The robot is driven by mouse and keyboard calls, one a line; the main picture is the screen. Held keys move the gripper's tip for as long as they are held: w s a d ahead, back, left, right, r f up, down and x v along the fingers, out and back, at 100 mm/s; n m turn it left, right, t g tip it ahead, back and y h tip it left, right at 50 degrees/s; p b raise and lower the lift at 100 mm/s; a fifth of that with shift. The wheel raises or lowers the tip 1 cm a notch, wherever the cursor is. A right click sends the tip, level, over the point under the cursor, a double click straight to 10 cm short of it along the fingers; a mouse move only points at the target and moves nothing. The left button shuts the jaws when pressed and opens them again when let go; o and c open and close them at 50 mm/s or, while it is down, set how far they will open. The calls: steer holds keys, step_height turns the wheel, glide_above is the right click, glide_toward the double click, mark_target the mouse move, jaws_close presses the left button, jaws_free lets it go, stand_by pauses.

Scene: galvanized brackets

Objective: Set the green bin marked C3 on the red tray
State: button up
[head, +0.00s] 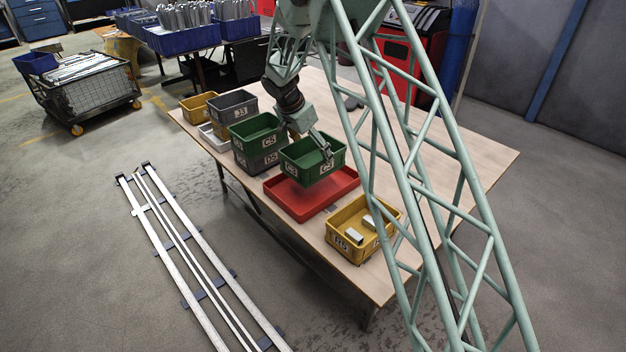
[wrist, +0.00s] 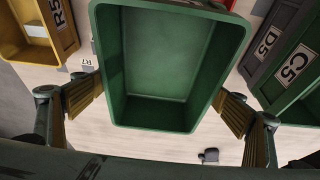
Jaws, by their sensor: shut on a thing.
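The green bin marked C3 (head: 312,168) is empty and hangs in my gripper (head: 323,143), apparently a little above the red tray (head: 303,209). In the head view the bin covers the tray's back part; the exact gap under it is hard to tell. The visible front part of the tray is empty. In the wrist view the bin (wrist: 165,110) fills the middle, open side toward the camera. The gripper (wrist: 165,100) shows there with a yellow-padded finger on each side of the bin, shut on it. Only slivers of red show around the bin there.
Left of the tray, a green bin C5 (head: 257,130) sits on a grey bin D5 (head: 255,160). Another grey bin (head: 234,108), a yellow bin (head: 197,107) and a white bin (head: 213,137) stand behind. A yellow bin with blocks (head: 352,243) stands front right. The table's right side (head: 455,150) is clear.

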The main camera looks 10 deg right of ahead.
mark_target(313, 163)
steer(key=shift+f+b, duration=0.4)
steer(key=shift+f, duration=2.4)
steer(key=shift+f, duration=0.1)
steer(key=shift+f, duration=1.8)
steer(key=shift+f+b, duration=0.15)
steer(key=shift+b, duration=0.35)
steer(key=o, duration=1)
steer(key=shift+o, duration=0.3)
steer(key=p+v, duration=0.1)
steer(key=v, duration=1)
steer(key=shift+w+d+p, duration=0.1)
steer(key=shift+p, duration=0.3)
steer(key=shift+r, duration=0.65)
